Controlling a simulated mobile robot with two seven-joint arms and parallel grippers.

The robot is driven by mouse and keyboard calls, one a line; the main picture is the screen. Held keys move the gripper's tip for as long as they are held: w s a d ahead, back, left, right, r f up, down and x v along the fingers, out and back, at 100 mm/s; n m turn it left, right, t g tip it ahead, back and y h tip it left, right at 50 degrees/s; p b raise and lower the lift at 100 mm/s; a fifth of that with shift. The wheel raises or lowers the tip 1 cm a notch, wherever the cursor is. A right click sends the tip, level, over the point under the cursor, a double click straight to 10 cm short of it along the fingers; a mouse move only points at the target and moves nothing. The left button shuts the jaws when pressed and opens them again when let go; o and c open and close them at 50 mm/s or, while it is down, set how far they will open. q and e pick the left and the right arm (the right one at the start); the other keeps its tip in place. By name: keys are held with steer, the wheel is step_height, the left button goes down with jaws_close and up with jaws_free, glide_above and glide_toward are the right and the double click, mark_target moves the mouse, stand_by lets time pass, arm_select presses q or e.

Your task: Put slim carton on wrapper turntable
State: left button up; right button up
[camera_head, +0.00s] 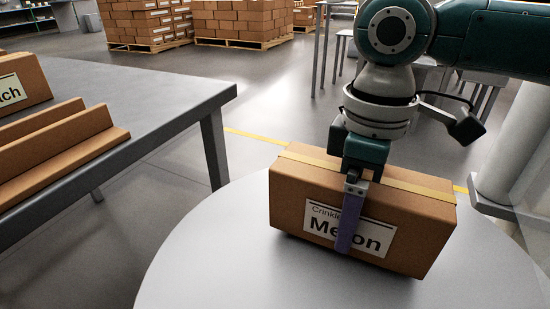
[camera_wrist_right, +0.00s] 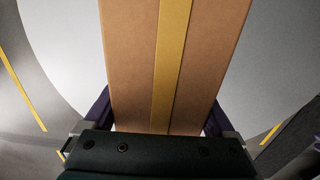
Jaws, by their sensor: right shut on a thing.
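The slim carton (camera_head: 290,205) is a brown box with yellow tape along its top and a label reading "Melon". My right gripper (camera_head: 350,215) is shut on it from above, with one purple finger across the labelled face. In the right wrist view the carton (camera_wrist_right: 210,50) lies between both fingers of the gripper (camera_wrist_right: 157,125). The carton is at the round grey wrapper turntable (camera_head: 190,265), slightly tilted in the picture. I cannot tell whether its bottom touches the surface. My left gripper is out of view.
A dark grey table (camera_head: 180,95) on the left bears a labelled carton (camera_head: 22,82) and a brown stepped cardboard piece (camera_head: 70,130). Stacked boxes on pallets (camera_head: 240,22) stand far back. A pale post (camera_head: 515,150) rises at the turntable's right. The turntable's left part is clear.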

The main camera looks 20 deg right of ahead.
steer(key=shift+f, duration=0.7)
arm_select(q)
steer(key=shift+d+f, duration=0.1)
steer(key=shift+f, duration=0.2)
arm_select(e)
steer(key=shift+r, duration=0.1)
steer(key=o, duration=1.6)
steer(key=shift+c, duration=0.2)
step_height(320, 180, up, 11)
steer(key=p, duration=0.5)
steer(key=shift+r+p, duration=0.1)
steer(key=shift+p, duration=0.25)
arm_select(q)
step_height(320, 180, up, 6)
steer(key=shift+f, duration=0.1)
arm_select(e)
steer(key=shift+r, duration=0.45)
